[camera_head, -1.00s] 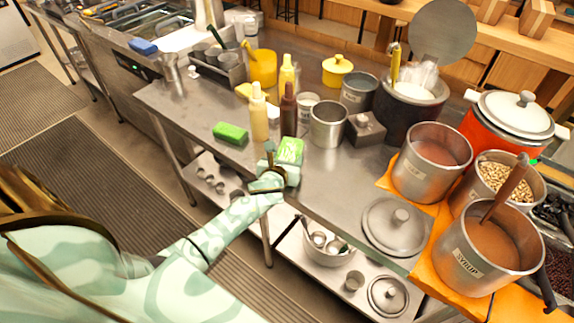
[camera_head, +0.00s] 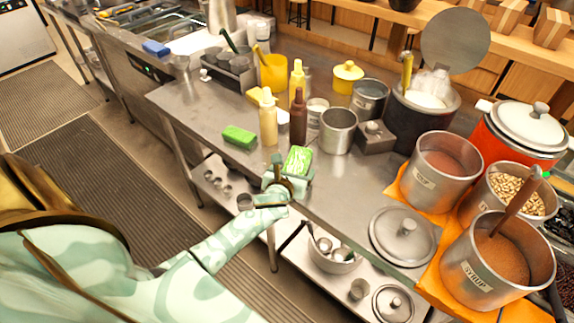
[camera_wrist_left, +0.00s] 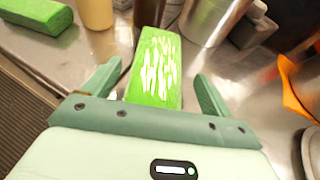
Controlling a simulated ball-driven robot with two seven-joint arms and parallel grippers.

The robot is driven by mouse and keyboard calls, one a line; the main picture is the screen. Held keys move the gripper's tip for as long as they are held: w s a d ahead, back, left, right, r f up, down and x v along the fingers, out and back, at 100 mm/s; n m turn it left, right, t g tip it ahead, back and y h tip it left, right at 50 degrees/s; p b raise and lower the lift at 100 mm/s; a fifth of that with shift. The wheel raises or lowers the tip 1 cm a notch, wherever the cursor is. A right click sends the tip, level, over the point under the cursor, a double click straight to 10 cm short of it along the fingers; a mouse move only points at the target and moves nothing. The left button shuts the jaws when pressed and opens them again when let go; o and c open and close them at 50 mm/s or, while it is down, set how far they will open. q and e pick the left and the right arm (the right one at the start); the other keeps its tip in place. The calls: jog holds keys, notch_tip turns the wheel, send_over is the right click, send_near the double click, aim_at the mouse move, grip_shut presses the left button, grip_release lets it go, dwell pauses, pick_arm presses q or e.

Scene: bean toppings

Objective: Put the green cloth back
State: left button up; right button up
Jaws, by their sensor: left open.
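A green cloth with white patches (camera_head: 297,160) lies folded like a small block near the front edge of the steel counter. It also shows between my fingers in the left wrist view (camera_wrist_left: 157,65). My left gripper (camera_head: 288,180) is open at the near end of the cloth, with one finger on each side. In the left wrist view, gaps show between the cloth and both fingers of the gripper (camera_wrist_left: 156,80). The cloth's near end is hidden behind the gripper body. My right gripper is not in view.
A plain green block (camera_head: 240,137) lies to the left on the counter (camera_head: 340,185). A cream bottle (camera_head: 268,120) and a brown bottle (camera_head: 298,118) stand just behind the cloth. A steel pot (camera_head: 338,130) stands behind right. A lid (camera_head: 403,236) lies farther right.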

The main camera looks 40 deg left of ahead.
pick_arm(q)
jog(key=p+v, duration=0.2)
jog(key=v, duration=0.8)
jog(key=shift+a, duration=0.1)
jog(key=s+d+f+n+g+h, duration=0.1)
jog(key=s+f+n+g, duration=0.1)
jog(key=s+f+n, duration=0.55)
jog(key=s+d+f+n+g+h, duration=0.1)
jog(key=s+f+n+g, duration=0.2)
jog(key=f, duration=0.7)
jog(key=s+d+f+n+g+h, duration=0.1)
jog(key=s+f+n+g, duration=0.1)
jog(key=s+f+n, duration=0.4)
jog(key=s+f+n+g, duration=0.1)
jog(key=s+f+n, duration=0.3)
jog(key=s, duration=0.4)
jog(key=s+d+f+n+g+b, duration=0.1)
jog(key=s+f+n, duration=0.3)
jog(key=s, duration=0.4)
jog(key=s+f+n+g+h, duration=0.1)
jog(key=s+f+n, duration=0.3)
jog(key=s, duration=0.4)
jog(key=shift+s+d+f+g, duration=0.3)
jog(key=shift+f+g, duration=0.4)
jog(key=shift+g, duration=0.2)
